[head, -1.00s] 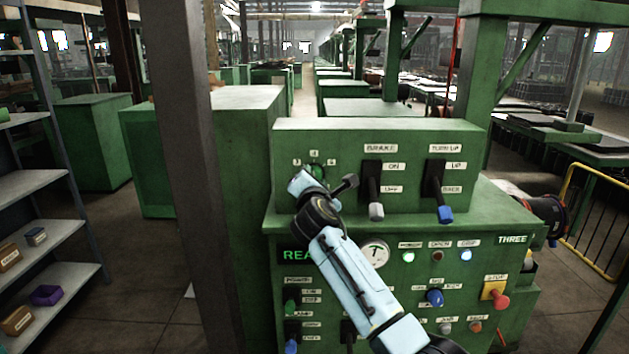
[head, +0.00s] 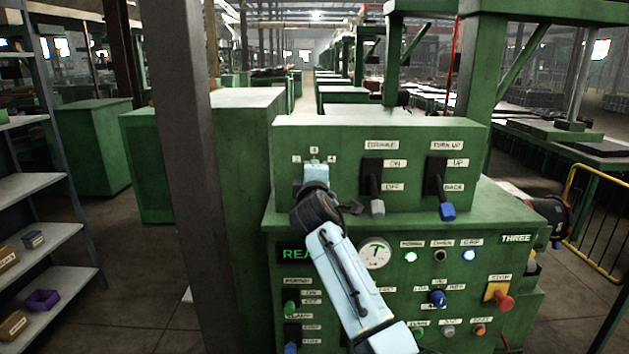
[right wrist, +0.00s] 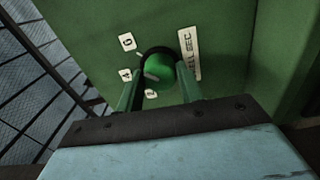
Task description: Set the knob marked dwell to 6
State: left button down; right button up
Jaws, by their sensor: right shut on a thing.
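The dwell knob (right wrist: 160,66) is a round green knob in the right wrist view, on the green panel beside a white label (right wrist: 189,54) that reads partly as "SEC". The marks 6 (right wrist: 127,42), 4 (right wrist: 125,75) and 2 (right wrist: 150,94) sit around it. A pale mark on the knob seems to point between 4 and 2. My right gripper (right wrist: 158,84) is shut on the knob, one finger on each side. In the head view my right gripper (head: 316,172) covers most of the knob, below its number marks. My left gripper is not in view.
Below are a round gauge (head: 375,253), lamps and a red stop button (head: 503,302). A grey post (head: 190,150) stands left of the machine.

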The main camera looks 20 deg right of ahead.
jog(key=shift+m, duration=0.6)
jog(key=o, duration=1)
jog(key=b+v, duration=0.1)
jog(key=v, duration=1.2)
jog(key=shift+s, duration=0.2)
